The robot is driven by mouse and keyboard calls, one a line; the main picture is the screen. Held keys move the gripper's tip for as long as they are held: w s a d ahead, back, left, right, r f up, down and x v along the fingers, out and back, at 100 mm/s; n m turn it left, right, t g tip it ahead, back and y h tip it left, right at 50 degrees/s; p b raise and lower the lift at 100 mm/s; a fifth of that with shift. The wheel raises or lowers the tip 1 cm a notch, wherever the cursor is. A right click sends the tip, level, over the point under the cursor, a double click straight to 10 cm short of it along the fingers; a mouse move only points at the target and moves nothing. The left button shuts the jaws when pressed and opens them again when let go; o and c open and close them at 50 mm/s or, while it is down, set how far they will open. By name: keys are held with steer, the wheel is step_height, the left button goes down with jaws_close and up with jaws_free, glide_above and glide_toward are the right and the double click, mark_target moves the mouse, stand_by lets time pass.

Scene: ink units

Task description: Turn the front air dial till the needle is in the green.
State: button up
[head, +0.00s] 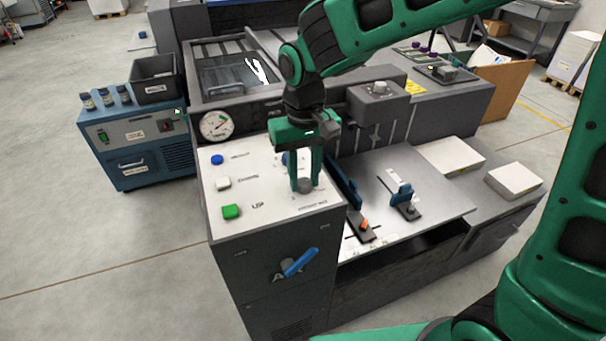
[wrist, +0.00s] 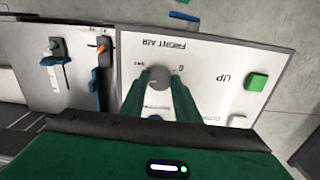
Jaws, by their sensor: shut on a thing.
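The front air dial (wrist: 158,75) is a grey round knob on the white top panel (wrist: 212,48), beside the printed words FRONT AIR, which appear upside down in the wrist view. My gripper (wrist: 159,88) is shut on the dial, with one green finger on each side of it. In the head view my gripper (head: 305,180) points straight down at the dial (head: 305,186), near the panel's right side. The round white gauge (head: 216,126) stands at the panel's back left. Its needle and coloured marks are too small to read surely.
A blue button (head: 217,160), a white button (head: 223,183) and a green button (head: 231,211) line the panel's left. Another blue button is partly hidden behind my fingers. A blue lever (head: 300,262) sits on the front face. Blue clamps (head: 403,195) stand on the right.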

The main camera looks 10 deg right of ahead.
mark_target(305, 181)
steer(key=shift+n, duration=1.4)
steer(key=o, duration=1)
steer(key=shift+o, duration=0.2)
step_height(305, 181, up, 11)
steer(key=shift+f, duration=0.15)
stand_by(1.3)
